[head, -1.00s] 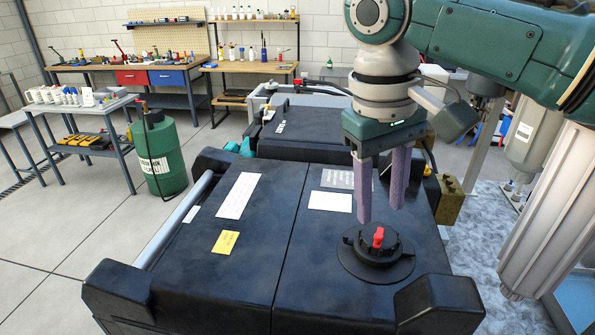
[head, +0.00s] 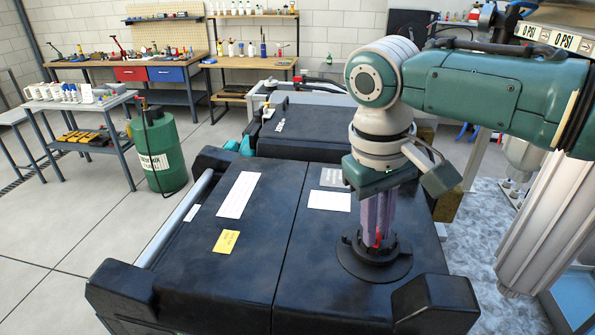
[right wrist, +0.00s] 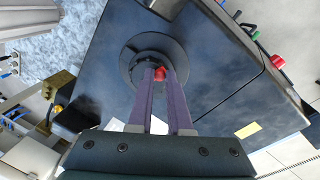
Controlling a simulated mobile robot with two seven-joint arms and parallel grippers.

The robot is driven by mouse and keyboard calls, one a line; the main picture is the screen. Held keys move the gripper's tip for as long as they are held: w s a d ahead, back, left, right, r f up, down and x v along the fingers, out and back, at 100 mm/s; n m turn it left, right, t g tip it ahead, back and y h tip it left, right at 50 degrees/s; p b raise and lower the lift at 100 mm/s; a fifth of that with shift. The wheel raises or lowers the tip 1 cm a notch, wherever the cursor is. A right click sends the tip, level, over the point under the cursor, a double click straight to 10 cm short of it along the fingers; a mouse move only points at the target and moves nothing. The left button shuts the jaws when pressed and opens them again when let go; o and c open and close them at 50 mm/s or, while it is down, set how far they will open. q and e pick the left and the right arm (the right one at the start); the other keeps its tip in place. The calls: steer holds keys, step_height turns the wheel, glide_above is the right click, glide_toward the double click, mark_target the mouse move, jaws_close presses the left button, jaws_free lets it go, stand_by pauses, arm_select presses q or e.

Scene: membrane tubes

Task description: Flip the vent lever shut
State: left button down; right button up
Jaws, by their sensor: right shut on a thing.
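The red vent lever (head: 377,240) stands on a round black vent cap (head: 375,262) on top of the dark machine body. My right gripper (head: 375,238) points down over it with its purple fingers around the lever. In the right wrist view the red lever (right wrist: 160,74) shows between the fingertips (right wrist: 160,78), and the gripper is shut on it. The fingers hide part of the lever in the head view. My left gripper is not in view.
The black top (head: 230,262) around the cap is flat, with white labels and a yellow label (head: 226,242). A raised black corner block (head: 437,303) stands in front of the cap to the right. A green tank (head: 158,150) stands on the floor at left.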

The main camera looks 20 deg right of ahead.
jaws_close()
steer(key=shift+s+d+r+n+p, duration=0.1)
steer(key=shift+r+n+p, duration=0.1)
steer(key=shift+n+p, duration=0.6)
steer(key=shift+p, duration=0.15)
steer(key=shift+s+d+f+n, duration=0.15)
steer(key=shift+n, duration=0.55)
steer(key=o, duration=0.6)
jaws_free()
